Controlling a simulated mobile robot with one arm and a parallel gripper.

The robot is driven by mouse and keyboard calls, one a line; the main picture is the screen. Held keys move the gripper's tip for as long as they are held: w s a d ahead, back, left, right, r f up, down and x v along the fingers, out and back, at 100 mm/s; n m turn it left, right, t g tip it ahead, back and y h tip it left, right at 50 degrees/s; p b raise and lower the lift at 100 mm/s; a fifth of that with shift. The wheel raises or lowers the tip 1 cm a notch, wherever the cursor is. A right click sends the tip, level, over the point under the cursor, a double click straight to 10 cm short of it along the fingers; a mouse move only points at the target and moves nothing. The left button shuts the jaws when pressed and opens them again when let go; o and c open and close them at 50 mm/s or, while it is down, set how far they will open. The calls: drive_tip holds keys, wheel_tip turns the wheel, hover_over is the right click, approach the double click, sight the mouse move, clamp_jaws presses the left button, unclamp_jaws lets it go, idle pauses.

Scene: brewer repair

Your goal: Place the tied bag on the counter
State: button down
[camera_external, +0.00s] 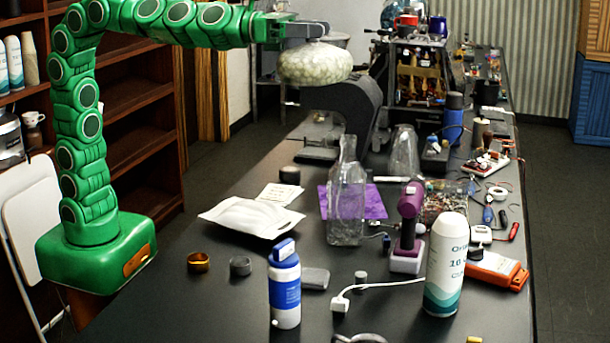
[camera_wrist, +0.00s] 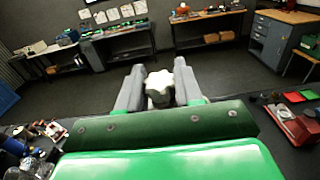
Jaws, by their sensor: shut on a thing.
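The tied bag (camera_external: 314,63) is a pale, greenish-white rounded bundle held up in the air, at the top middle of the external view. My gripper (camera_external: 303,31) is shut on its top, and the bag hangs below the fingers. In the wrist view, my gripper (camera_wrist: 158,80) has a small whitish tied end of the bag (camera_wrist: 160,82) between its two grey fingers; the rest of the bag is hidden there. The counter (camera_external: 215,295) is a long black surface running away from the camera, below the bag's height. How far the bag is from it sideways is hard to tell.
A dark rounded machine (camera_external: 345,103) stands just below the bag. Clear bottles (camera_external: 347,200), a white pouch (camera_external: 250,216), a blue-white bottle (camera_external: 285,290) and a tall can (camera_external: 446,265) crowd the counter. Its near left part is mostly bare.

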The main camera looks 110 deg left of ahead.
drive_tip(key=s+d+f+n+y, duration=0.1)
drive_tip(key=s+d+f+y, duration=0.15)
drive_tip(key=d+f, duration=0.65)
drive_tip(key=s+d+f+n+y, duration=0.1)
drive_tip(key=s+d+f, duration=0.35)
drive_tip(key=f, duration=0.75)
drive_tip(key=s+a+f+n+g+y, duration=0.25)
drive_tip(key=s+f, duration=0.25)
drive_tip(key=s, duration=0.4)
drive_tip(key=s+a+f+n+g+y, duration=0.15)
drive_tip(key=s+f+y, duration=0.3)
drive_tip(key=s, duration=0.45)
drive_tip(key=w+d+f, duration=0.2)
drive_tip(key=w+f, duration=0.4)
drive_tip(key=f, duration=0.1)
drive_tip(key=w+d+f+t, duration=0.1)
drive_tip(key=w+d+f, duration=0.2)
drive_tip(key=w+f, duration=0.4)
drive_tip(key=shift+d+n, duration=0.35)
drive_tip(key=shift+n, duration=0.05)
drive_tip(key=c, duration=0.8)
unclamp_jaws()
